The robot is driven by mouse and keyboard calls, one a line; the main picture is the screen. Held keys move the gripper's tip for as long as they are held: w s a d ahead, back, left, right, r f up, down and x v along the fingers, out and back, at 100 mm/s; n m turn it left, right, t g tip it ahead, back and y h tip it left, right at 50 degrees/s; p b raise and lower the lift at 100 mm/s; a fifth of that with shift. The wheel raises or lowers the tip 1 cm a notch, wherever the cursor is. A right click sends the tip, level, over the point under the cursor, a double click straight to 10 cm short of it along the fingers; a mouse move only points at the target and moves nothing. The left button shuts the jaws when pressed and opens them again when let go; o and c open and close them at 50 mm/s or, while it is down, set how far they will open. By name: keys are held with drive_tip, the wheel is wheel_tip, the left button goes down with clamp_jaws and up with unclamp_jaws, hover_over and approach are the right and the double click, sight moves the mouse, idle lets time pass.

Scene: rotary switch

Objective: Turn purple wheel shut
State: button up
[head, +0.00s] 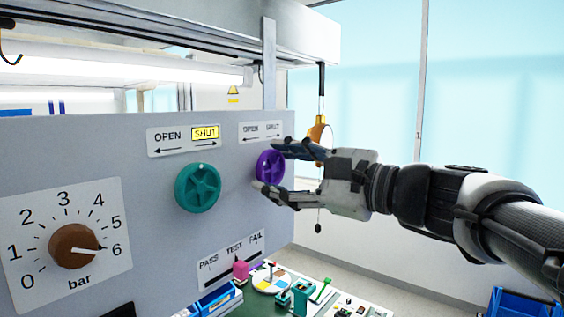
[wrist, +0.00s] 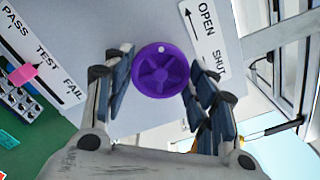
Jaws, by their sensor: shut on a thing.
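The purple wheel (head: 269,167) is mounted on the grey panel's right part, under a white label (head: 262,131) reading OPEN and SHUT with arrows. Neither word on this label looks lit. My gripper (head: 277,172) comes from the right and is shut on the wheel, one finger above and one below in the head view. In the wrist view the purple wheel (wrist: 161,70) sits between the fingertips of my gripper (wrist: 158,82). A pale dot shows on the wheel's rim, on the side toward the OPEN end of its label. My upper finger partly covers the label in the head view.
A teal wheel (head: 198,188) is left of the purple one, its label (head: 184,138) showing SHUT in yellow. A brown knob (head: 74,246) points near 6 bar. A pink slider (head: 240,269) sits below. An orange-and-black object (head: 319,137) hangs behind my gripper. Small items lie below.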

drive_tip(key=m+p, duration=0.4)
drive_tip(key=m, duration=0.2)
drive_tip(key=shift+r, duration=0.15)
drive_tip(key=m+p, duration=0.3)
drive_tip(key=shift+m, duration=0.4)
drive_tip(key=shift+m+p, duration=1.25)
drive_tip(key=shift+m, duration=0.05)
drive_tip(key=shift+f, duration=0.2)
drive_tip(key=o, duration=1)
drive_tip(key=shift+o, duration=0.2)
drive_tip(key=shift+s, duration=0.1)
drive_tip(key=v, duration=0.7)
drive_tip(key=shift+d, duration=0.2)
